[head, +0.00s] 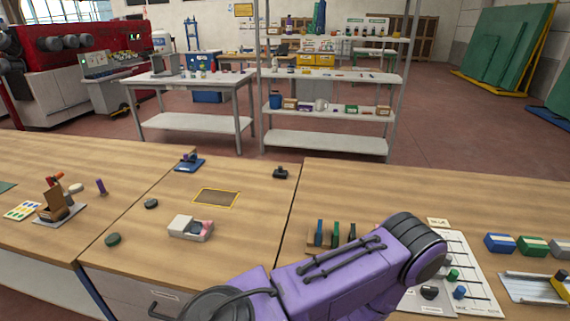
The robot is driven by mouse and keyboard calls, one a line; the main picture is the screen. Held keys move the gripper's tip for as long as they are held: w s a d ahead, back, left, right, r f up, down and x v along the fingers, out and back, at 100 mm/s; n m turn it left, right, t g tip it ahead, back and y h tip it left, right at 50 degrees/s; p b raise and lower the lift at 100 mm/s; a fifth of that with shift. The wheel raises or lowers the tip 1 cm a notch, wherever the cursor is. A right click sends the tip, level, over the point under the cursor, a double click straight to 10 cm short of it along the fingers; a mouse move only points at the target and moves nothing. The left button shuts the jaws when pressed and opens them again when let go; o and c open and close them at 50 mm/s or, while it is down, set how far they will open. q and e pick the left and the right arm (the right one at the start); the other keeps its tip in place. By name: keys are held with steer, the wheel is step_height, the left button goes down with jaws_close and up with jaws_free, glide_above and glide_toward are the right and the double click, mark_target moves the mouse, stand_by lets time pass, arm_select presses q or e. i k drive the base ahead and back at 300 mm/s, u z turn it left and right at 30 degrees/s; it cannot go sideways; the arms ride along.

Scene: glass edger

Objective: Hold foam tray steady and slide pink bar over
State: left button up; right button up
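A small pale foam tray (178,234) sits on the middle table, left of centre in the head view. A white block stands on its left part, and a pinkish piece (207,229) shows at its right end with a dark round spot beside it. It is too small to tell whether this pinkish piece is the pink bar. Neither of my grippers is in view. A purple arm of mine crosses the lower middle and right, clear of the tray; its gripper end does not show.
Blue and green upright pieces (335,234) stand right. Wood around the tray is clear.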

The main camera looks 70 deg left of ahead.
mark_target(205, 224)
steer(key=z, duration=0.25)
steer(key=k, duration=1.2)
steer(key=u, duration=1.15)
